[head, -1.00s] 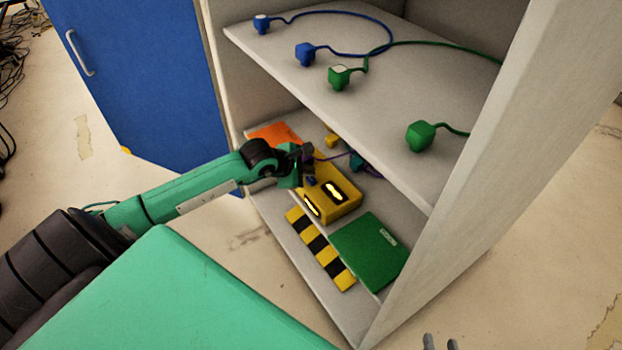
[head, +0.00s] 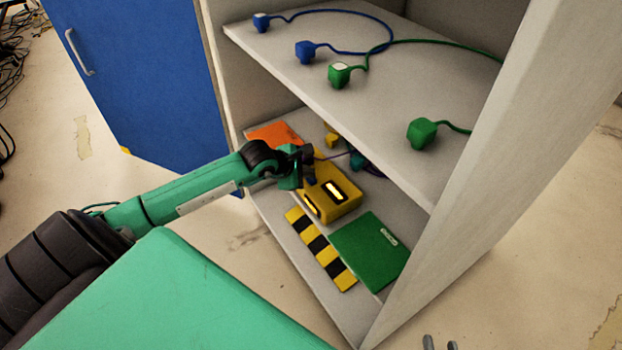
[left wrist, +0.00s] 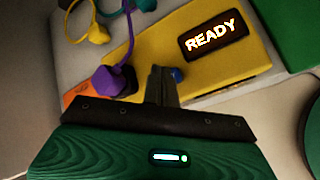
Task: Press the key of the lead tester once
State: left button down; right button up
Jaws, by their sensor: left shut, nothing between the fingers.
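The lead tester (head: 345,208) is a yellow box with lit displays, on the lower shelf of the cabinet. In the left wrist view the tester (left wrist: 235,78) shows a display (left wrist: 213,36) reading READY. Its small blue key (left wrist: 178,75) shows just beside my shut fingers, partly hidden by them. My left gripper (head: 310,172) is shut and empty at the tester's left end. In the wrist view its fingers (left wrist: 162,88) point at the tester; whether they touch the key I cannot tell. My right gripper (head: 440,344) barely shows at the bottom edge, its fingertips apart.
A purple plug (left wrist: 113,78) sits close left of my fingers. An orange panel (head: 274,135), a green panel (head: 370,250) and a striped strip (head: 320,248) lie around the tester. The upper shelf (head: 400,125) overhangs, with blue plugs (head: 305,51) and green plugs (head: 422,133).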

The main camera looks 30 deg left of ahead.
pick_arm(q)
jog(key=shift+f+b, duration=0.4)
jog(key=shift+f, duration=0.1)
dwell(0.4)
jog(key=shift+r, duration=0.1)
jog(key=shift+r+p, duration=0.5)
jog(key=shift+r, duration=0.35)
jog(key=shift+r, duration=0.1)
notch_tip(320, 180, up, 5)
jog(key=p, duration=0.2)
jog(key=shift+p, duration=0.4)
jog(key=shift+d, duration=0.1)
dwell(0.5)
